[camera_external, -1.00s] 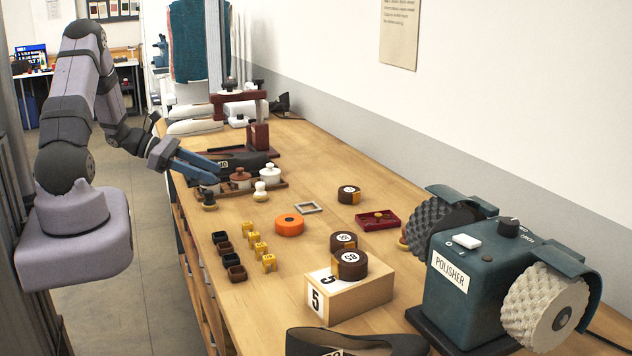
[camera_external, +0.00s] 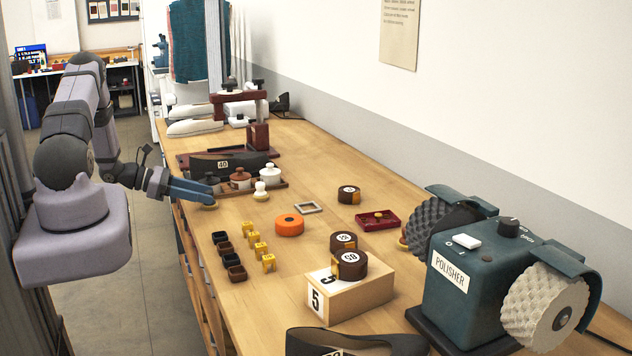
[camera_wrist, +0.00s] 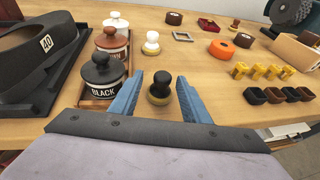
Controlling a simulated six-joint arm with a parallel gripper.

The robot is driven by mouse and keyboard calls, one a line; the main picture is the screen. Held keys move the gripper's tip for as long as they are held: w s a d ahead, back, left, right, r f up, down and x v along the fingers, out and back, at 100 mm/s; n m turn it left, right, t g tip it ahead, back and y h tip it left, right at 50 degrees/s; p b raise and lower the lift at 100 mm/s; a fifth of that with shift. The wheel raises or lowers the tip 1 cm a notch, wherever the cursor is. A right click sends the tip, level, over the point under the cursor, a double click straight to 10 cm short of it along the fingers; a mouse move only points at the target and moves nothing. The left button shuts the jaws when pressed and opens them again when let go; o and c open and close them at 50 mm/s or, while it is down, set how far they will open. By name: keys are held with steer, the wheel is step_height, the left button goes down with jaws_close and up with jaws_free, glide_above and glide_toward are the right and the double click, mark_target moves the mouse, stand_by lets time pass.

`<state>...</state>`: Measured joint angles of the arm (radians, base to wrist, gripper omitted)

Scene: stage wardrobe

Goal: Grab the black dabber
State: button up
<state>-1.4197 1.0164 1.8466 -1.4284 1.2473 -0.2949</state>
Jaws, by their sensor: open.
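The black dabber (camera_wrist: 160,89) stands upright on the table in the wrist view, a black knob on a round tan base. My gripper (camera_wrist: 160,90) is open, with one blue finger on each side of the dabber's knob. In the external view my gripper (camera_external: 211,195) is low at the table's left edge. There the fingers hide most of the dabber, and only its tan base (camera_external: 208,206) shows below them. I cannot tell whether either finger touches the knob.
A black-lidded jar marked BLACK (camera_wrist: 102,80) stands close left of the fingers in the wrist view, in a wooden tray with other jars. A white dabber (camera_external: 260,191) stands nearby. An orange disc (camera_external: 289,225) and several small cups (camera_external: 229,258) lie farther along the table.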

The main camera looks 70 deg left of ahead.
mark_target(223, 206)
steer(key=shift+w+d+f, duration=0.15)
steer(key=shift+w+f, duration=0.05)
steer(key=shift+w, duration=0.3)
steer(key=shift+w+d+p, duration=0.2)
steer(key=shift+w+p, duration=0.35)
steer(key=shift+p, duration=0.15)
steer(key=p+x, duration=0.1)
steer(key=x, duration=0.2)
steer(key=shift+d+f+p, duration=0.1)
steer(key=shift+p, duration=0.2)
steer(key=shift+w+f, duration=0.3)
steer(key=shift+w, duration=0.1)
jaws_close()
